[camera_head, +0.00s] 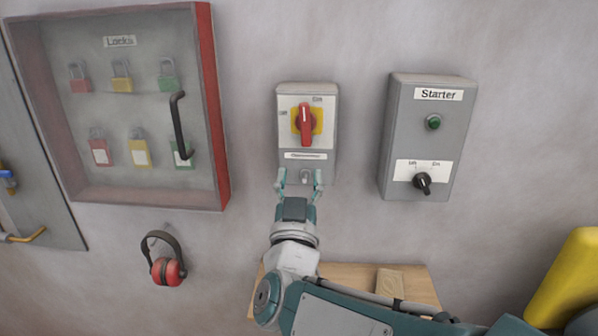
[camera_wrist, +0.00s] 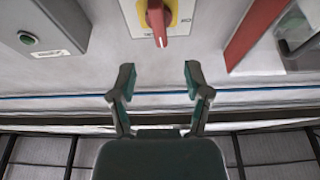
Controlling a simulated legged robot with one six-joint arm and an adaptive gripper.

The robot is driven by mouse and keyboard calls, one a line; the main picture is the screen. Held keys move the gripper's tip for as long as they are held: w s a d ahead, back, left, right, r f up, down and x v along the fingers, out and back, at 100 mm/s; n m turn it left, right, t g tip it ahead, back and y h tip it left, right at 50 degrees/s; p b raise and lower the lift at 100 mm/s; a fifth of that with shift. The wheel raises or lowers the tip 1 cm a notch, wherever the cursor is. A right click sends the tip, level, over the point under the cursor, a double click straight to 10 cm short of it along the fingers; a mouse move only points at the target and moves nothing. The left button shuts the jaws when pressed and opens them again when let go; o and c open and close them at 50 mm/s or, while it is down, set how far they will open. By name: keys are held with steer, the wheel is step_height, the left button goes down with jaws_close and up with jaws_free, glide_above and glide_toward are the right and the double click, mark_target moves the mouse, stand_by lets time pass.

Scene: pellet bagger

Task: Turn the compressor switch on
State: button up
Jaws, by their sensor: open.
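The compressor switch is a grey box (camera_head: 331,152) on the wall with a red handle (camera_head: 305,125) on a yellow plate. The handle stands upright, near the "On" label at the top; "Off" is at its left. My gripper (camera_head: 300,178) is open and empty, just below the handle, in front of the box's lower part. In the wrist view the red handle (camera_wrist: 157,25) shows at the top, beyond and between the open fingertips (camera_wrist: 158,80), apart from them.
A grey starter box (camera_head: 405,150) with a green button and black knob is at the right. A lock cabinet (camera_head: 216,110) with a red edge and black handle is at the left. Red ear muffs (camera_head: 167,270) hang below it. A wooden surface (camera_head: 425,288) lies below.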

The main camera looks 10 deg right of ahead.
mark_target(305, 128)
steer(key=shift+n+y, duration=0.4)
steer(key=shift+n, duration=0.4)
steer(key=x, duration=1.2)
steer(key=shift+s+d+r, duration=0.1)
steer(key=shift+d+r, duration=0.1)
steer(key=shift+r, duration=0.25)
steer(key=c, duration=0.8)
